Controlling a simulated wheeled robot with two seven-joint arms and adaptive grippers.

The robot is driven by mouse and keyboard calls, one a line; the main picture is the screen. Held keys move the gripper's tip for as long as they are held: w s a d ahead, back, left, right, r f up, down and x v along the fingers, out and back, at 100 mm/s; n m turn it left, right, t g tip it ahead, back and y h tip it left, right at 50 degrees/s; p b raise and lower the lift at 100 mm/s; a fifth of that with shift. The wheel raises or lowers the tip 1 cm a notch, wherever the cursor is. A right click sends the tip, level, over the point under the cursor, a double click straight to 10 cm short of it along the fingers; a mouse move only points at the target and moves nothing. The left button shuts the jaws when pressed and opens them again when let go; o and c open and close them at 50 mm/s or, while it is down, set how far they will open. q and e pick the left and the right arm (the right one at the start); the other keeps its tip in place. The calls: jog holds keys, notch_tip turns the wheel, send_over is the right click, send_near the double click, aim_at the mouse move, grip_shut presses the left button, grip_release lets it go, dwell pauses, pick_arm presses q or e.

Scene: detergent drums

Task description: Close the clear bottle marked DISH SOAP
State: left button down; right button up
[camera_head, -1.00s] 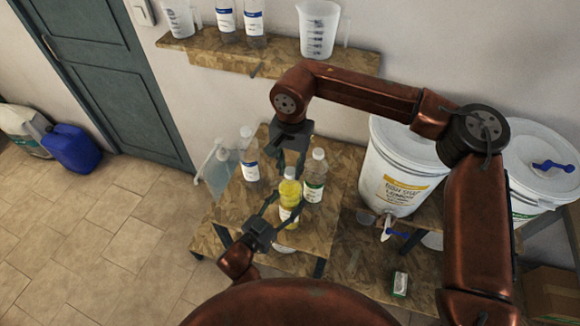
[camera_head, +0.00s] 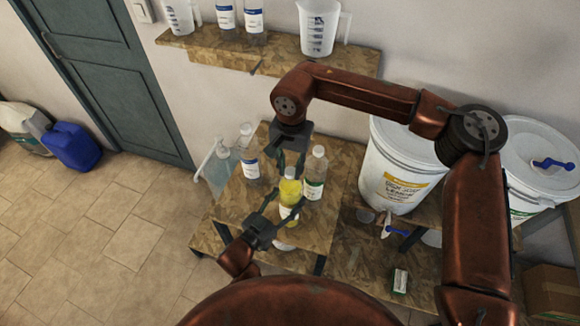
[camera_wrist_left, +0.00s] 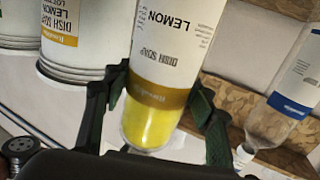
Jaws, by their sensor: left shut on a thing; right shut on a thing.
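The clear bottle (camera_head: 290,191) with yellow liquid stands upright on the wooden stand. In the left wrist view the bottle (camera_wrist_left: 160,100) shows a white label reading DISH SOAP and LEMON, with a gold band. My left gripper (camera_head: 289,201) is shut on its body from the near side, one finger on each flank. My right gripper (camera_head: 290,173) reaches down from above and is shut at the bottle's top, on the cap. The cap is small and partly hidden by the fingers, so I cannot tell how it sits.
A green-label bottle (camera_head: 315,175) stands close right of the held bottle. A blue-label bottle (camera_head: 250,165) and a pump bottle (camera_head: 215,170) stand to the left. White drums (camera_head: 398,165) stand right. A wall shelf (camera_head: 270,52) carries jugs and bottles behind.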

jog(key=m, duration=1)
jog(key=shift+w+a, duration=0.1)
jog(key=m, duration=0.3)
jog(key=shift+m, duration=0.4)
jog(key=m, duration=0.4)
jog(key=shift+w, duration=0.1)
jog(key=m, duration=1)
jog(key=shift+w, duration=0.1)
jog(key=m, duration=0.9)
jog(key=shift+m, duration=0.4)
jog(key=m, duration=0.4)
jog(key=shift+d, duration=0.2)
jog(key=m, duration=0.9)
jog(key=shift+m, duration=0.3)
jog(key=shift+o, duration=0.3)
jog(key=shift+s+a+f+m, duration=0.15)
jog(key=shift+s+m, duration=0.25)
jog(key=shift+m, duration=0.5)
jog(key=shift+w+m, duration=0.1)
jog(key=shift+m, duration=0.9)
jog(key=o, duration=0.7)
jog(key=shift+w+d, duration=0.1)
jog(key=shift+d, duration=0.1)
